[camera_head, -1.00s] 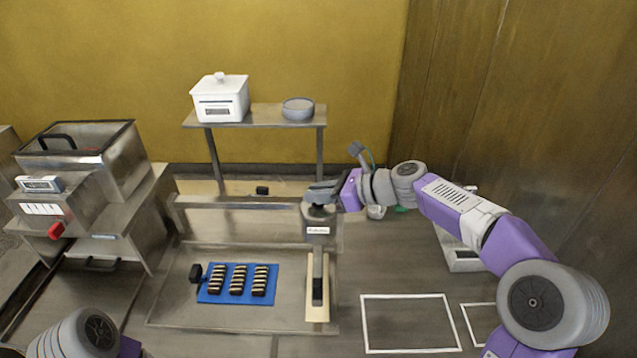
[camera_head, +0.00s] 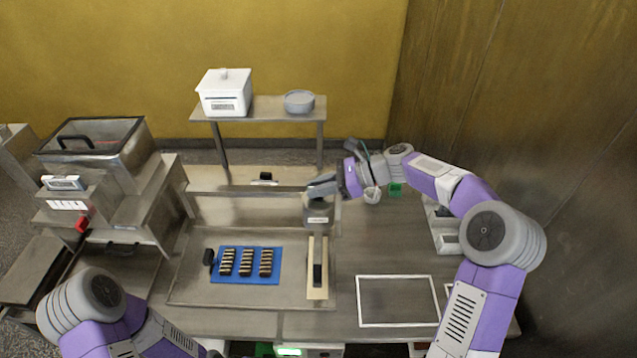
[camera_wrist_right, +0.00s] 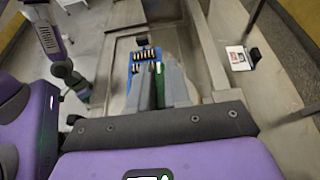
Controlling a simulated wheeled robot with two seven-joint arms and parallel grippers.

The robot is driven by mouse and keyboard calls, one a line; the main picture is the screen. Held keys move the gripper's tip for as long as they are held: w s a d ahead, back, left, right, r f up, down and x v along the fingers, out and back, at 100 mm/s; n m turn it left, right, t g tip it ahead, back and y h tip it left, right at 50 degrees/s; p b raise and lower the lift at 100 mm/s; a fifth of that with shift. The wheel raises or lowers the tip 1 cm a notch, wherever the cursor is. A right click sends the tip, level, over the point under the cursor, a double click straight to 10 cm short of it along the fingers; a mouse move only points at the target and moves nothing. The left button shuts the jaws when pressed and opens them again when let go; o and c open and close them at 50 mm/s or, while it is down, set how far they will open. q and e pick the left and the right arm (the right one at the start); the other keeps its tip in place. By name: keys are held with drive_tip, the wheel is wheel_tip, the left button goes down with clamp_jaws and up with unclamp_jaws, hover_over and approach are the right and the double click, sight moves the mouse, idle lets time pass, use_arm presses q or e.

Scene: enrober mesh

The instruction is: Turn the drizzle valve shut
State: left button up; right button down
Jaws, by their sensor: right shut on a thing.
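The drizzle head (camera_head: 318,211), a grey metal body with a white label, stands at the back right of the metal tray. My right gripper (camera_head: 322,187) reaches in from the right and is shut on the drizzle valve at the top of this head. The fingers hide most of the valve, and its angle cannot be made out. In the right wrist view the fingers (camera_wrist_right: 163,90) are close together, pointing toward the blue mat. My left arm enters at the lower left of the head view; its fingers are not clear.
The blue mat (camera_head: 231,280) with several striped bars lies in the metal tray (camera_head: 190,292). A cream strip (camera_head: 311,286) with a dark bar lies beside it. A shelf (camera_head: 262,109) holds a white box and grey bowl. A white-outlined area (camera_head: 398,301) is empty.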

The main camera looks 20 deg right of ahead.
drive_tip(key=c, duration=1.2)
unclamp_jaws()
drive_tip(key=shift+o, duration=0.2)
drive_tip(key=p+v, duration=0.1)
drive_tip(key=v, duration=0.6)
drive_tip(key=shift+d, duration=0.25)
drive_tip(key=shift+s+r, duration=0.1)
